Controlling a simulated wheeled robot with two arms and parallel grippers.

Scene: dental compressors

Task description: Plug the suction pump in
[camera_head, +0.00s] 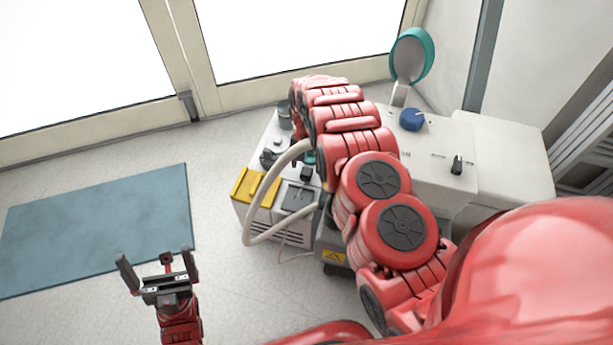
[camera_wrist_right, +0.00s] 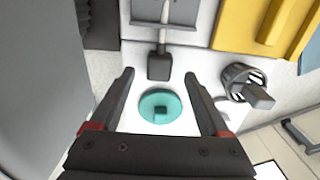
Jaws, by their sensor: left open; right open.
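The white machine (camera_head: 288,228) with a yellow block (camera_head: 253,188) on top stands on the floor in the head view, with a pale hose looping over its front. In the right wrist view, a dark plug-like piece (camera_wrist_right: 159,66) on a grey cable lies on a white surface. Below it is a round teal piece (camera_wrist_right: 158,105) with a darker block in its middle. My right gripper (camera_wrist_right: 159,76) is open, its fingers on either side of the teal piece, with nothing held. My right arm hides it in the head view. My left gripper (camera_head: 156,264) is open and empty above the floor.
A white cabinet (camera_head: 440,180) with a blue knob (camera_head: 411,119) and a teal-rimmed disc (camera_head: 412,57) stands right of my right arm. A grey T-handled cylinder (camera_wrist_right: 248,86) stands beside the right finger. A blue mat (camera_head: 95,225) lies on open floor at left.

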